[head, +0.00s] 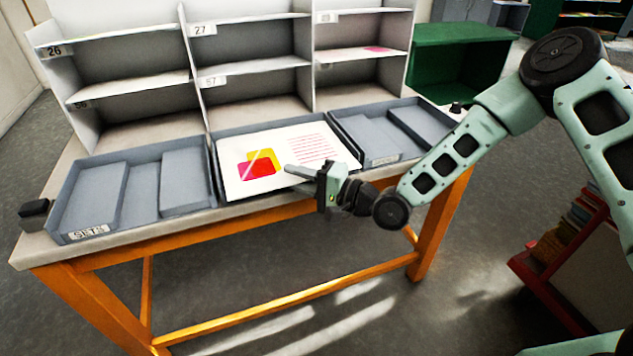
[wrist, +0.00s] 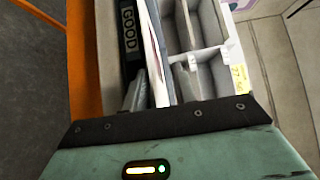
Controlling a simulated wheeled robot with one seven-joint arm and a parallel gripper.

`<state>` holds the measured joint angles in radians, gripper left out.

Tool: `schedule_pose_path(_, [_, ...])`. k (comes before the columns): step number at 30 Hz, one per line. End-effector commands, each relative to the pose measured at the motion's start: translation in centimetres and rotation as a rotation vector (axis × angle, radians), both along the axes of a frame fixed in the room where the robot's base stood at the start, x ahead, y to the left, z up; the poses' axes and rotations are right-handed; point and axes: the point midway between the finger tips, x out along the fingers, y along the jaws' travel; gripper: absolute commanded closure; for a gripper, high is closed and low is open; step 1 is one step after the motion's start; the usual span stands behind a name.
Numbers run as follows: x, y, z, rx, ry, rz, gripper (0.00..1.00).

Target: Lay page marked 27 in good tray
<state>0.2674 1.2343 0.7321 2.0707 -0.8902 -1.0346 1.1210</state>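A white page (head: 290,160) with a red and a yellow shape and red text lines lies over the middle grey tray (head: 222,176). I cannot read a 27 on it. My gripper (head: 290,175) is at the page's front edge, right of its middle, with one finger above the sheet. In the wrist view the page (wrist: 158,60) shows nearly edge-on, between my two fingers (wrist: 160,88), which stand apart. The GOOD label (wrist: 128,30) is on the dark tray wall beside the page. I cannot tell how closely the page rests on the tray floor.
A tray labelled SETS (head: 90,231) is at the left and another grey tray (head: 385,159) at the right, both without pages. A shelf rack (head: 200,75) with numbered slots, including 26 and 27, stands behind. A pink sheet (head: 377,49) lies in a right slot.

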Motion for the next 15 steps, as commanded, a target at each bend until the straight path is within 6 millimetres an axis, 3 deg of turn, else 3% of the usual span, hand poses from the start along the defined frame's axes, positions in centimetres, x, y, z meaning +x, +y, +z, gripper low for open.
schedule_pose_path(8, [-0.9, -1.9, -0.1, 0.000, 0.001, -0.002, 0.73])
schedule_pose_path(15, [-3.6, -6.7, -0.1, -0.001, 0.002, -0.005, 0.73])
